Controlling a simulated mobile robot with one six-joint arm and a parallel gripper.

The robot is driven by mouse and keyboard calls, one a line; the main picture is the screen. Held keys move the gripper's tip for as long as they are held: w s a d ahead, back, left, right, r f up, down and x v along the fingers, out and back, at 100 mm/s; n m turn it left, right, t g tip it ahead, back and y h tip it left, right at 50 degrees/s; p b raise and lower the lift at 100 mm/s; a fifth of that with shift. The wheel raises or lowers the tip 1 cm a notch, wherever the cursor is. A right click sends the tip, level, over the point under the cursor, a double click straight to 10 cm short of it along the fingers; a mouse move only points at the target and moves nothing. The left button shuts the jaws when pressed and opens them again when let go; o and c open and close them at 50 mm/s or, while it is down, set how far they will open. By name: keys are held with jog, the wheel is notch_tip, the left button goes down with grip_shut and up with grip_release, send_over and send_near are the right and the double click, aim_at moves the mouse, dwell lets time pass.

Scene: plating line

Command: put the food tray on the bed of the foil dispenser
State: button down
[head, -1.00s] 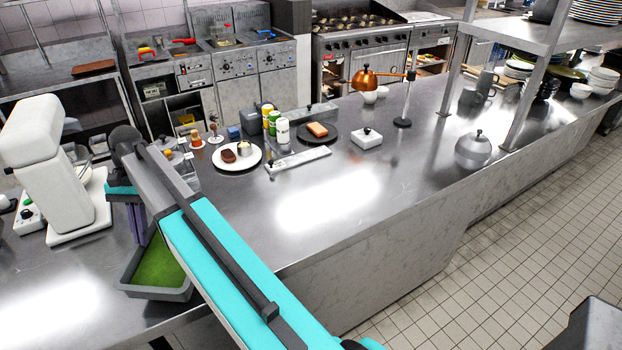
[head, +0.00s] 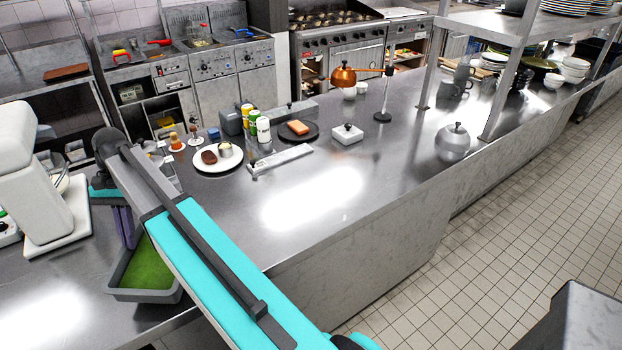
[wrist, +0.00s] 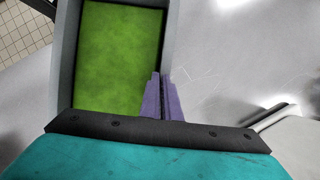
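The food tray is a grey, deep-sided tray (head: 143,296) with a green filling, at the lower left of the head view. It also fills the upper left of the wrist view (wrist: 64,60). My gripper (head: 130,243) points down at its far-left side in the head view. Its purple fingers (wrist: 161,80) are close together on the tray's side wall in the wrist view. The gap between tray and counter is hard to judge.
A white stand mixer (head: 40,190) stands left of my gripper. A white plate with food (head: 216,166), several bottles (head: 263,130), a dark plate (head: 298,136) and a white box (head: 347,134) stand farther back. The counter (head: 320,200) is bare in its middle.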

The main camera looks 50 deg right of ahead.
jog(key=d+m+t+b, duration=0.1)
jog(key=d+m, duration=0.1)
jog(key=d, duration=0.3)
jog(key=s+d+m+t+b, duration=0.1)
jog(key=d+m, duration=0.2)
jog(key=d, duration=0.3)
jog(key=d+m+y, duration=0.1)
jog(key=d+m, duration=0.1)
jog(key=d, duration=0.3)
jog(key=shift+s+d+f+m+t+b, duration=0.2)
jog(key=shift+s+m+t+b, duration=0.1)
jog(key=shift+t+b, duration=0.1)
jog(key=s+d+m+t+b, duration=0.1)
jog(key=s+d+m, duration=0.25)
jog(key=d, duration=0.45)
jog(key=s+d+m+t+b, duration=0.2)
jog(key=d+m, duration=0.2)
jog(key=d, duration=0.4)
jog(key=s+d+m+t+h+b, duration=0.1)
jog(key=s+d+m+h+b, duration=0.3)
jog(key=s+d+m, duration=1)
jog(key=s+d+h, duration=0.1)
jog(key=s+d, duration=0.6)
jog(key=d, duration=0.1)
jog(key=shift+d+r+h, duration=0.4)
